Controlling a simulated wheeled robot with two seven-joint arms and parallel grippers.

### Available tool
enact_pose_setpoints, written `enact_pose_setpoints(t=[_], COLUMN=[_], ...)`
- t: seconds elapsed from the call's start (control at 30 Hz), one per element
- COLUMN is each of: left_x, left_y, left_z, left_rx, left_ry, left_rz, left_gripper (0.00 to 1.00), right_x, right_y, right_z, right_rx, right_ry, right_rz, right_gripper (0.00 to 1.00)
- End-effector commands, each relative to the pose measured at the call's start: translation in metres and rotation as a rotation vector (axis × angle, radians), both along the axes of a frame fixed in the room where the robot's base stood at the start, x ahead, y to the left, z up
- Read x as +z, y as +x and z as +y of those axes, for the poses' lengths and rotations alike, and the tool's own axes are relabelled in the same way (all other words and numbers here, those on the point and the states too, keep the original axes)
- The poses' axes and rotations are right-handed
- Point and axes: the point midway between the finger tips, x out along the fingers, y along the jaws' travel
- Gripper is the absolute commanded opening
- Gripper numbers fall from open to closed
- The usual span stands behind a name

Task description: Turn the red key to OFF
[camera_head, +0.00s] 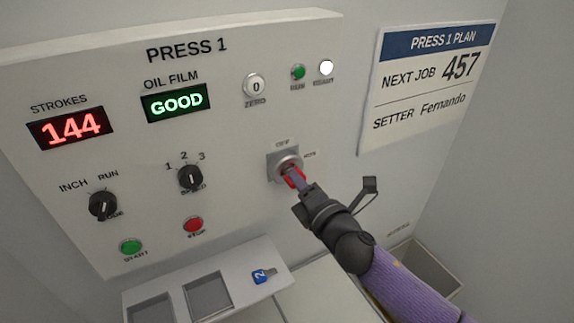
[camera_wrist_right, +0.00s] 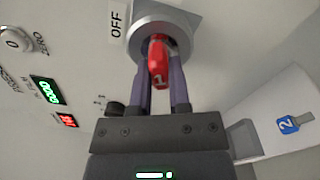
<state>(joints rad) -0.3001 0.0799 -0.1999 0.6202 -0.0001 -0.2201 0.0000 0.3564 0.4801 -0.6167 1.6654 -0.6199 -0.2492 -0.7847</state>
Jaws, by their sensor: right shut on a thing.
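The red key (camera_head: 290,182) sits in the round metal lock (camera_head: 285,160) on the PRESS 1 panel, with an OFF label above the lock and another small label to its right. In the right wrist view the red key (camera_wrist_right: 158,60), marked 1, stands in the lock (camera_wrist_right: 143,27), and the OFF label (camera_wrist_right: 117,18) is beside it. My right gripper (camera_head: 297,180) is shut on the red key, its purple fingers on either side. The key's exact angle is hard to read in the head view. My left gripper is not in view.
The panel also carries the mode knob (camera_head: 103,205), speed knob (camera_head: 190,178), green start button (camera_head: 131,247) and red stop button (camera_head: 193,224). Below is a tray (camera_head: 172,286) with a blue tag marked 2 (camera_head: 262,276). A plan sign (camera_head: 425,85) hangs to the right.

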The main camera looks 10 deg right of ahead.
Motion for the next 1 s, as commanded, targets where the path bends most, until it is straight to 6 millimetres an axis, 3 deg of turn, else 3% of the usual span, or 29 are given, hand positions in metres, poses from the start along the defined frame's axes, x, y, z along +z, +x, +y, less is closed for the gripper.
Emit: enact_pose_setpoints(t=[0.1,0.4,0.7,1.0], left_x=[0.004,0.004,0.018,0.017], left_y=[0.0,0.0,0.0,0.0], left_z=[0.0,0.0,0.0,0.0], left_rx=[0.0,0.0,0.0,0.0], left_ry=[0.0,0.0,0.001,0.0], left_rz=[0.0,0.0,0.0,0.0], left_gripper=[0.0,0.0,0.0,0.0], right_x=[0.0,-0.001,0.001,-0.001], right_y=[0.0,0.0,0.001,0.0], right_z=[-0.001,-0.001,-0.002,-0.002], right_rx=[-0.002,-0.002,-0.002,-0.003], right_ry=[-0.145,-0.188,-0.66,-0.702], right_rz=[-0.05,-0.065,-0.236,-0.252], right_gripper=[0.0,0.0,0.0,0.0])
